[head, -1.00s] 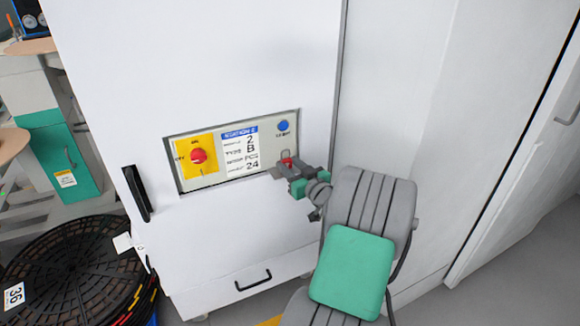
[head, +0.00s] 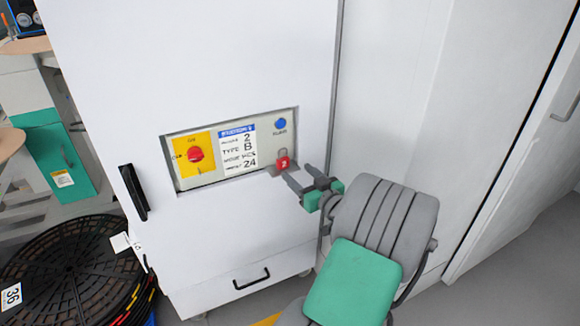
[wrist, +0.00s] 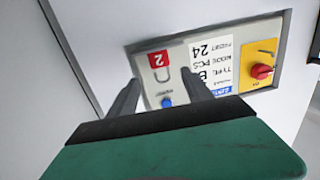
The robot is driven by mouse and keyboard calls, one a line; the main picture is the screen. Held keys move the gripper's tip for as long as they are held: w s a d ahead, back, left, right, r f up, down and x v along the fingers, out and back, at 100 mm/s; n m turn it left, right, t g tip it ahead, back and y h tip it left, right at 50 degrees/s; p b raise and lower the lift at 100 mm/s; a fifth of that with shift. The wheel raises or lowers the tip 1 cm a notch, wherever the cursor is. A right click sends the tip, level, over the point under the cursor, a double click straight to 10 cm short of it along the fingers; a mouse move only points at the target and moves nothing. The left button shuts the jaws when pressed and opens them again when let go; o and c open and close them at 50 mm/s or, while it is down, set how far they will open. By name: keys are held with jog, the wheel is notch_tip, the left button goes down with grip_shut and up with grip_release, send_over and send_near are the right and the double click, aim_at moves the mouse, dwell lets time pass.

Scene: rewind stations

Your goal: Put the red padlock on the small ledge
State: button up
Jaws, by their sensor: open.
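The red padlock (head: 283,163), marked 2, stands upright with its shackle up at the lower right of the control panel. It appears to rest on the small grey ledge (head: 272,173), which is partly covered by the padlock. My gripper (head: 298,173) is open and empty, in front of and slightly right of the padlock, apart from it. In the wrist view, which shows the panel upside down, the padlock (wrist: 158,58) is beyond the two spread fingertips (wrist: 163,88). The ledge is hard to make out there.
The panel (head: 228,183) is set in a white cabinet (head: 240,60). It carries a red knob on a yellow plate (head: 195,155), a label (head: 238,150) and a blue button (head: 281,123). A black handle (head: 133,192) sticks out at left.

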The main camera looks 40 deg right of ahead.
jog(key=v, duration=0.5)
jog(key=w+a+f+n+g+y, duration=0.1)
jog(key=w+a+f+g+y, duration=0.1)
jog(key=a, duration=0.5)
jog(key=w+a+f+n+g+y, duration=0.2)
jog(key=w+a+f+g, duration=0.1)
jog(key=a, duration=0.4)
jog(key=w+a+f+n+g+y, duration=0.1)
jog(key=w+a+f+g+y, duration=0.15)
jog(key=a, duration=0.45)
jog(key=s+a+m+g+h, duration=0.1)
jog(key=s+a+g+h, duration=0.2)
jog(key=s+a+g, duration=0.4)
jog(key=s+a, duration=0.5)
jog(key=s, duration=0.2)
jog(key=shift+a+r+m, duration=0.35)
jog(key=shift+a+m, duration=0.05)
